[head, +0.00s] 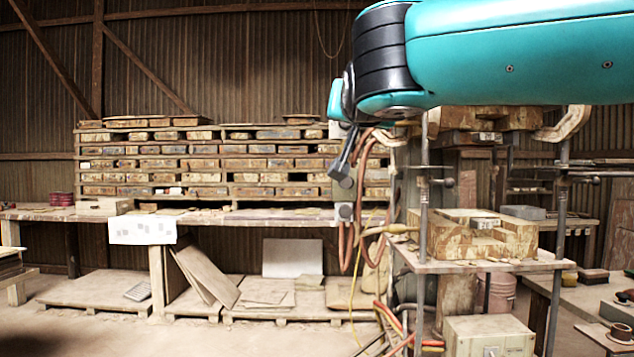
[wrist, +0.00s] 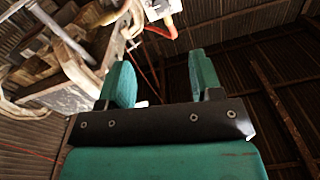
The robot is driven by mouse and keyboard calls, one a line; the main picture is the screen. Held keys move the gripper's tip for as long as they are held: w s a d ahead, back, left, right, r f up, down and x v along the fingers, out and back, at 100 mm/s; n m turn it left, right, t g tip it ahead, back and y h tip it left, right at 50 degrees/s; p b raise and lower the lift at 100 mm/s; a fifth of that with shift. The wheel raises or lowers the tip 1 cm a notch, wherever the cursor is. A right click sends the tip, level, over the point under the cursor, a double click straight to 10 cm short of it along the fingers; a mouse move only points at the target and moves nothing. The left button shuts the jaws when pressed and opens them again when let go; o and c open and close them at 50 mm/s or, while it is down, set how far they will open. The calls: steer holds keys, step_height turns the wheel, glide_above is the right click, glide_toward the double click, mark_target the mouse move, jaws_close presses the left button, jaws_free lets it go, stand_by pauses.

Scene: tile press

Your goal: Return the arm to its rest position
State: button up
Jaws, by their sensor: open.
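My gripper (wrist: 162,76) shows in the wrist view with its two teal fingers standing apart. Nothing is seen between them. My teal and black arm (head: 510,50) is raised across the top right of the head view, in front of the upper part of the tile press. My gripper cannot be made out clearly in the head view. The wrist view is tilted, with the press at its upper left.
The tile press (head: 495,265) stands on the right, with a worn mould block (head: 515,240) on its table. Red hoses (head: 345,245) hang beside it. A long bench (head: 270,217) and stacked racks (head: 205,163) line the back wall. The floor at front left is clear.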

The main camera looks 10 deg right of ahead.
steer(key=shift+f, duration=0.1)
steer(key=s+a+f+n+g+y+p, duration=0.1)
steer(key=s+f+n+g+y+p, duration=0.2)
steer(key=f, duration=0.6)
steer(key=s+a+f+n+g+y+p, duration=0.1)
steer(key=s+f+n+g+y+p, duration=0.2)
steer(key=s+f+g, duration=0.4)
steer(key=s+f+n+g, duration=0.2)
steer(key=s+f+g, duration=0.2)
steer(key=s, duration=0.6)
steer(key=s+f+n+g+y+p, duration=0.1)
steer(key=s+f+n+g, duration=0.2)
steer(key=s+f, duration=0.5)
steer(key=s+g, duration=0.1)
steer(key=s, duration=0.2)
steer(key=shift+s+d+f+p, duration=0.15)
steer(key=shift+d+p, duration=0.1)
steer(key=shift+p, duration=0.05)
